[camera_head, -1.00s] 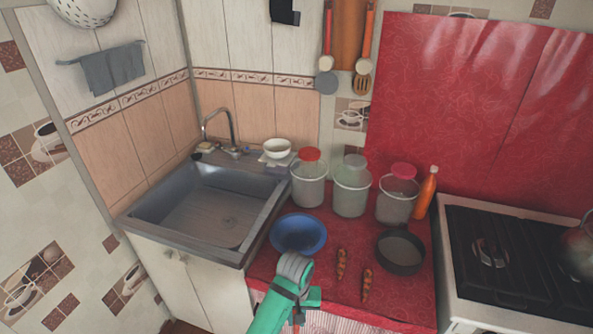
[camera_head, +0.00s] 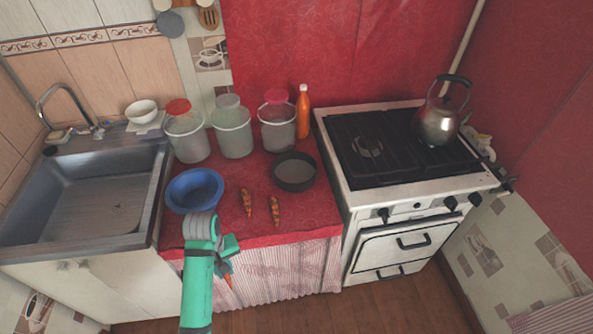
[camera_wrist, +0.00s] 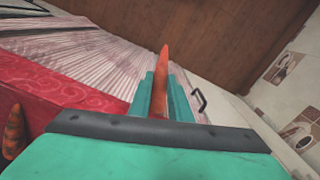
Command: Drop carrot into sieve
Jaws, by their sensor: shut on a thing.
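My gripper (camera_head: 228,252) is shut on a carrot (camera_wrist: 163,85), which points out between the fingers in the wrist view. In the head view the held carrot (camera_head: 228,276) shows as an orange tip in front of the counter's front edge. The sieve (camera_head: 294,172), a dark round rimmed vessel with a greyish inside, sits on the red counter, farther back and to the right of my gripper. Two more carrots (camera_head: 247,202) (camera_head: 275,210) lie between the blue bowl and the sieve. One carrot (camera_wrist: 14,132) also shows at the wrist view's left edge.
A blue bowl (camera_head: 195,190) stands left of the carrots. Three lidded containers (camera_head: 187,138) (camera_head: 232,134) (camera_head: 277,128) and an orange bottle (camera_head: 303,112) line the back. A sink (camera_head: 85,195) is left; a stove (camera_head: 400,195) with a kettle (camera_head: 437,122) is right.

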